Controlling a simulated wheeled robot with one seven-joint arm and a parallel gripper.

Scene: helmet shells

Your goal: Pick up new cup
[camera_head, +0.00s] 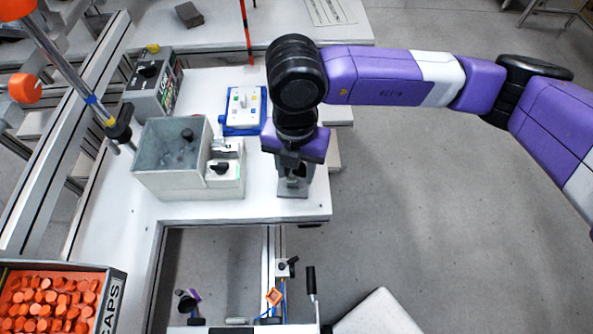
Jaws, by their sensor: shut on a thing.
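My gripper (292,172) points down over the front right corner of the white table, to the right of the grey bin. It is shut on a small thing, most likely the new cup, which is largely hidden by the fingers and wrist. Its shape and colour are not clear. A small grey block or plate (292,190) shows just below the fingers on the table. I cannot tell whether the held thing touches it.
A grey open bin (160,183) with small dark things inside stands left of my gripper. Behind are a blue-and-white device (243,110) and a grey control box (157,84). A box of orange caps (117,300) is at bottom left. Floor on the right is clear.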

